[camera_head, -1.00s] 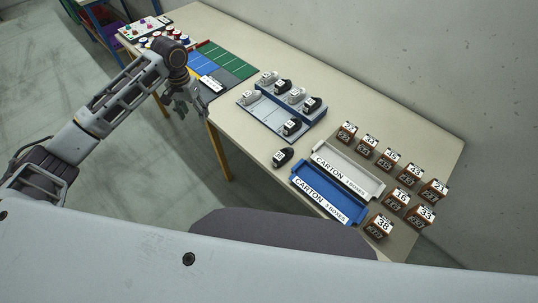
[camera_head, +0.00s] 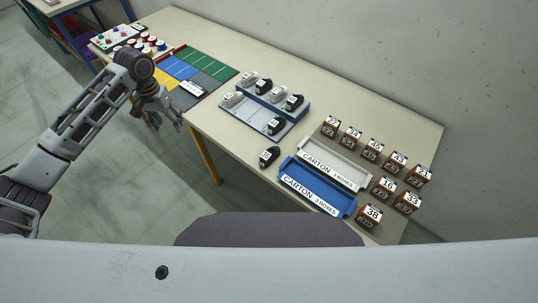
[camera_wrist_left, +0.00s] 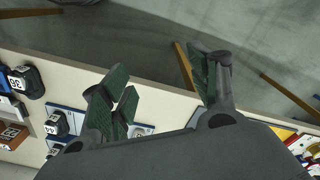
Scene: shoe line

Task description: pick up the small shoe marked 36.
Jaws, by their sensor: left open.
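A small black shoe (camera_head: 269,157) stands alone near the table's front edge, left of the blue carton tray. Its label is too small to read in the head view. In the left wrist view a black shoe (camera_wrist_left: 27,81) at the left edge bears a label that looks like 36. My left gripper (camera_head: 172,118) is open and empty, off the table's front edge, well to the left of the shoe. Its spread fingers (camera_wrist_left: 160,95) show in the left wrist view with nothing between them. My right gripper is not in view.
A grey-blue rack (camera_head: 240,117) holds several black and white shoes. Blue (camera_head: 317,186) and white (camera_head: 334,165) carton trays stand to the right, with several numbered brown boxes (camera_head: 368,216) beyond. A coloured board (camera_head: 205,73) lies at the back left. Table around the lone shoe is clear.

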